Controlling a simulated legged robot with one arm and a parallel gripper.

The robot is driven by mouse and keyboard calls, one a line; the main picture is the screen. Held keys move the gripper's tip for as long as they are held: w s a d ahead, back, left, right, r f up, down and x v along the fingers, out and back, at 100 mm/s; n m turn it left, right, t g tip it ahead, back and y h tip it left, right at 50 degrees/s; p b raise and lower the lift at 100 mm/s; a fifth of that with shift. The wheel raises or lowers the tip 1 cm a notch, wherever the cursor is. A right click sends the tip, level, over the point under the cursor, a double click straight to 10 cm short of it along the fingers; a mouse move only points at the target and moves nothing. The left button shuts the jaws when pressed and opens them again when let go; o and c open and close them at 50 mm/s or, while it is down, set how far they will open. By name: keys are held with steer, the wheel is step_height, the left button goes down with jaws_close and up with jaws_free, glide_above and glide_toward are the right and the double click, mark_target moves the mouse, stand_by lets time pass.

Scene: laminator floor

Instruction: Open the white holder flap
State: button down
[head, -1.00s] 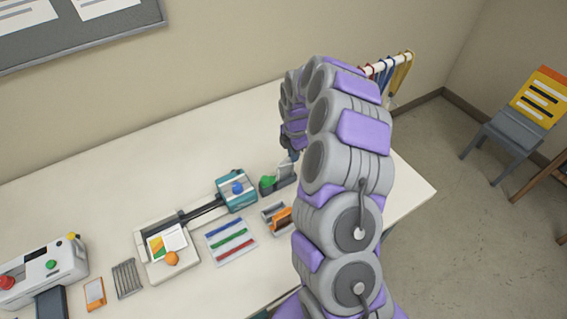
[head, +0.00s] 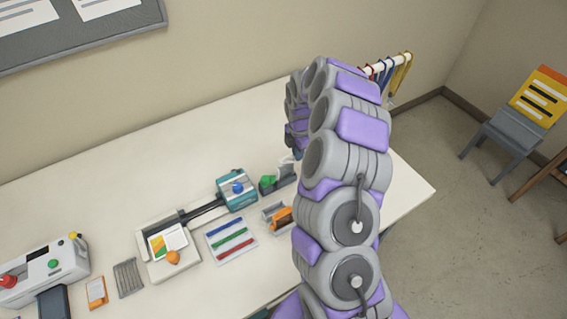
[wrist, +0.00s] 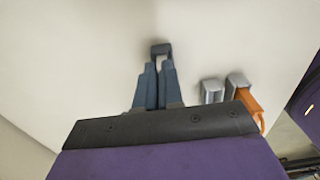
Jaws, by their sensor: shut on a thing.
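A small grey holder with a green knob (head: 268,181) stands on the table in the head view, left of my arm. A pale flap-like piece (head: 286,161) shows at its back edge, partly behind my arm. In the wrist view my gripper (wrist: 159,66) has its two fingers close together, shut on a small dark grey handle-like piece (wrist: 160,48) at the tips. I cannot tell from this view how that piece joins the flap. In the head view my fingertips are mostly hidden behind my arm.
A grey and orange holder (head: 280,217) stands just in front; its orange part (wrist: 249,103) shows right of my fingers. A teal block (head: 236,192), a strip card (head: 231,241) and a laminator (head: 40,272) lie left. Straps (head: 385,72) hang at the back right. The back table is clear.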

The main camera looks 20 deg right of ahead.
steer(key=shift+d+f, duration=0.25)
steer(key=shift+d, duration=0.25)
steer(key=shift+w+d+f, duration=0.2)
steer(key=shift+d+f, duration=0.2)
steer(key=shift+f, duration=0.15)
steer(key=c, duration=1.8)
jaws_free()
steer(key=shift+c, duration=0.2)
steer(key=o, duration=0.5)
steer(key=shift+d, duration=0.1)
steer(key=shift+w+d+r, duration=0.1)
steer(key=shift+d+r, duration=0.2)
steer(key=shift+d, duration=0.2)
steer(key=shift+w+d+r, duration=0.1)
steer(key=shift+d+r, duration=0.2)
steer(key=shift+d, duration=0.2)
steer(key=shift+r, duration=0.1)
